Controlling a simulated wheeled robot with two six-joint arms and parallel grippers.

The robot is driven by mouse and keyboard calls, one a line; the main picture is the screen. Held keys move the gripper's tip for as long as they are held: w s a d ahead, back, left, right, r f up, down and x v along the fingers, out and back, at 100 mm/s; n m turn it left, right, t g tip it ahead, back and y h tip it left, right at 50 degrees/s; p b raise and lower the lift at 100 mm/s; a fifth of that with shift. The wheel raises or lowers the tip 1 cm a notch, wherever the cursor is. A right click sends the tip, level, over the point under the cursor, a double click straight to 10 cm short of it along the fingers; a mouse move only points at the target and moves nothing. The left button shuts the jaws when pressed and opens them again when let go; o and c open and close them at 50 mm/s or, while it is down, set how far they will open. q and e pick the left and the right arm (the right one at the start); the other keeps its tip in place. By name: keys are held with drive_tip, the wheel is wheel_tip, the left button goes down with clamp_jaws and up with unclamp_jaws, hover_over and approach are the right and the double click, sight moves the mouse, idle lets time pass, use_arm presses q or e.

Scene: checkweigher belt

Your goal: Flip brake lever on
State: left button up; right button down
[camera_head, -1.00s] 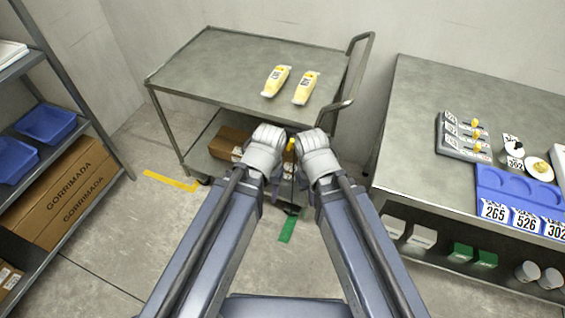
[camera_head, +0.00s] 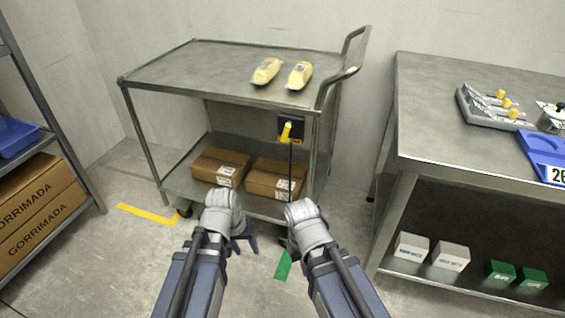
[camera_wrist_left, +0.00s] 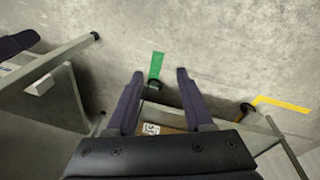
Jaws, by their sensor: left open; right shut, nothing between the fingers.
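The brake lever (camera_head: 286,131) is a yellow handle on a black plate on the cart's right end, below the top shelf. A thin dark rod runs down from it. The cart (camera_head: 190,72) is grey metal with two shelves. My left gripper (camera_head: 243,243) is low in front of the cart, below and left of the lever; its open, empty fingers (camera_wrist_left: 158,75) show in the left wrist view. My right gripper (camera_head: 291,246) is shut below the lever, its fingertips mostly hidden behind its wrist. Neither gripper touches the lever.
Two yellow packs (camera_head: 299,75) lie on the cart top. Two cardboard boxes (camera_head: 276,180) sit on its lower shelf. A steel table (camera_head: 440,110) stands right, a shelf rack (camera_head: 62,150) left. Yellow tape (camera_head: 150,214) and green tape (camera_head: 283,265) mark the floor.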

sight(284, 136)
use_arm(q)
drive_tip(key=w+d+f+n+t+h+b, duration=0.2)
drive_tip(key=w+d+f+n+h+b, duration=0.15)
drive_tip(key=d+f+b, duration=0.2)
drive_tip(key=w+d+r+n+t+h+b, duration=0.2)
drive_tip(key=w+d+r+n+t+h, duration=0.15)
drive_tip(key=w+d+r+h, duration=0.35)
drive_tip(key=w+a+r+n+t, duration=0.3)
drive_tip(key=r+n+t, duration=0.3)
drive_tip(key=r+n, duration=0.35)
drive_tip(key=w+a+r+n+t, duration=0.25)
drive_tip(key=r+n+t, duration=0.35)
drive_tip(key=r+n, duration=0.35)
drive_tip(key=shift+h, duration=0.35)
drive_tip(key=shift+p+x, duration=1.7)
drive_tip(key=shift+x, duration=1.8)
drive_tip(key=shift+a, duration=0.15)
use_arm(e)
wheel_tip(284, 136, down, 7)
drive_tip(key=shift+r, duration=0.2)
use_arm(q)
clamp_jaws()
